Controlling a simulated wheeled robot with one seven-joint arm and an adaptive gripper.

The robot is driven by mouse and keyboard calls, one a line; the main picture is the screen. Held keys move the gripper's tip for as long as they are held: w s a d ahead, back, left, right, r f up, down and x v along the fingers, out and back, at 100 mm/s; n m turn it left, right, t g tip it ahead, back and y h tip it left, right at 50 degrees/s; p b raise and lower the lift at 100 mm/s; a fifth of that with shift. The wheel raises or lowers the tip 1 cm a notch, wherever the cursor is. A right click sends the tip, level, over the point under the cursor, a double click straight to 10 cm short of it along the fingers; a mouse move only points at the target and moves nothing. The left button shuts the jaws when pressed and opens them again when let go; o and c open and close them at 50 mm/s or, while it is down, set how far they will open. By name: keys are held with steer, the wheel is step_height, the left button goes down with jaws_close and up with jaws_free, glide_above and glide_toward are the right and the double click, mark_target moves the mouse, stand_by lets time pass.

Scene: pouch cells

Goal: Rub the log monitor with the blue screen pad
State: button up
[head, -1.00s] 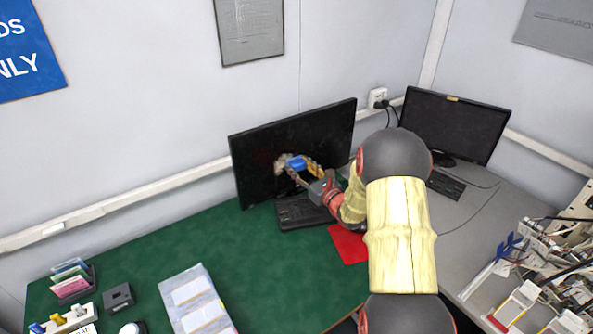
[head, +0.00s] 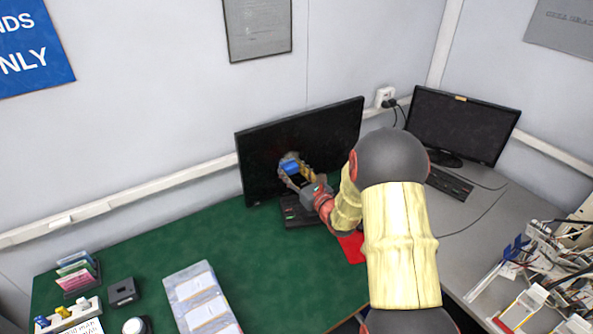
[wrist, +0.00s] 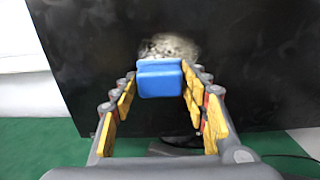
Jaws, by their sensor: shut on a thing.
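The black monitor (head: 262,150) at the back of the green desk has a pale, speckled grey smudge on its dark screen. The smudge (wrist: 176,46) shows just above the pad in the wrist view. My gripper (wrist: 160,80) is shut on the blue screen pad (wrist: 160,79), with yellow-lined fingers on both sides. In the head view the blue pad (head: 290,167) is in front of the lower middle of this screen, over part of the smudge. I cannot tell whether it touches the glass.
A second monitor (head: 462,125) stands on the grey desk.

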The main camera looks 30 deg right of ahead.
mark_target(300, 157)
steer(key=shift+a, duration=1.1)
steer(key=shift+r+p, duration=0.35)
steer(key=shift+r, duration=0.5)
steer(key=shift+w+d+f+b, duration=0.1)
steer(key=shift+d+b, duration=0.1)
steer(key=shift+d, duration=1.75)
steer(key=shift+d+f+b, duration=0.1)
steer(key=shift+d+b, duration=0.1)
steer(key=shift+d, duration=1.75)
steer(key=shift+a+r, duration=0.1)
steer(key=shift+a+b, duration=0.55)
steer(key=shift+a, duration=3.3)
steer(key=shift+s+d, duration=0.15)
steer(key=shift+s, duration=3)
